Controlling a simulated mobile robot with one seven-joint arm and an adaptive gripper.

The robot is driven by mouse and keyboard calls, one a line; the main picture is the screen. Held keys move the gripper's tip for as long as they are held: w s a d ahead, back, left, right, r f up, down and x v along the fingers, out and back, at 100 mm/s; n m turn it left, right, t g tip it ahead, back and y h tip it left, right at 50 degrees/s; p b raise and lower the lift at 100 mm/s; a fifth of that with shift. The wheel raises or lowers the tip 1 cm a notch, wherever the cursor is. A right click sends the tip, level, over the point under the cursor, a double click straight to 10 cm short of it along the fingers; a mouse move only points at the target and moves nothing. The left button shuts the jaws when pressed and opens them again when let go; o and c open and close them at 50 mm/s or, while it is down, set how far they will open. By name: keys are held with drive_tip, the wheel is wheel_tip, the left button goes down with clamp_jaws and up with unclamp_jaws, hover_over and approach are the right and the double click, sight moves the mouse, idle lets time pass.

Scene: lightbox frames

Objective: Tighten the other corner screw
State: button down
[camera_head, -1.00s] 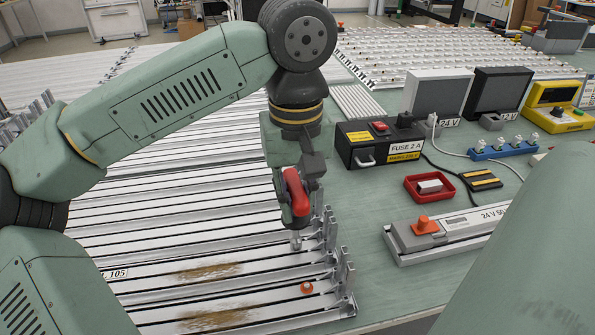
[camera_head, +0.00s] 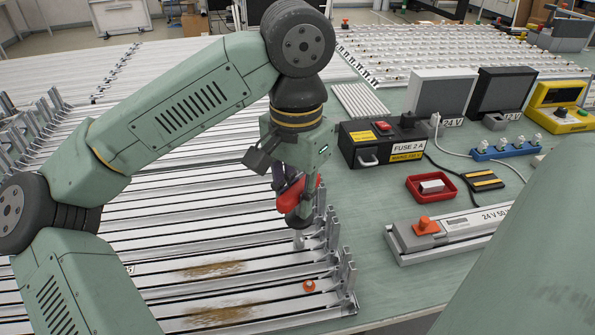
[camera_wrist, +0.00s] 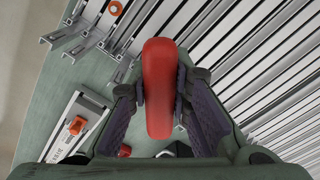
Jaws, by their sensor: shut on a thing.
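My gripper (camera_head: 286,186) is shut on a red-handled tool (camera_head: 302,198) above the right ends of the white metal rails (camera_head: 200,228). The tool's lower end (camera_head: 300,238) is at or just over a rail end; I cannot tell whether it touches. In the wrist view the red handle (camera_wrist: 159,88) stands between the two dark finger pads (camera_wrist: 159,100) and hides what lies under it. An orange round piece (camera_head: 309,286) sits on a nearer rail, and it shows as an orange ring in the wrist view (camera_wrist: 116,8). The screw head itself is not visible.
A grey 24 V unit with an orange knob (camera_head: 425,224) lies to the right. Behind it are a red tray (camera_head: 412,190), a black fuse box (camera_head: 362,152) and a blue strip (camera_head: 505,153). Upright brackets (camera_head: 347,280) line the rail ends.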

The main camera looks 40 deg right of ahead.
drive_tip(key=shift+r+m+p, duration=0.9)
drive_tip(key=shift+r+m, duration=0.05)
drive_tip(key=shift+m, duration=0.45)
drive_tip(key=n+b, duration=0.1)
drive_tip(key=n, duration=0.2)
drive_tip(key=shift+f, duration=0.15)
drive_tip(key=n+b, duration=0.1)
drive_tip(key=n, duration=0.4)
drive_tip(key=shift+s, duration=0.15)
drive_tip(key=n, duration=0.4)
drive_tip(key=shift+d+n+b, duration=0.1)
drive_tip(key=shift+n+b, duration=0.25)
drive_tip(key=shift+n, duration=0.05)
drive_tip(key=n, duration=0.4)
drive_tip(key=shift+s+d+n, duration=0.1)
drive_tip(key=shift+n, duration=0.2)
drive_tip(key=shift+f+b, duration=0.85)
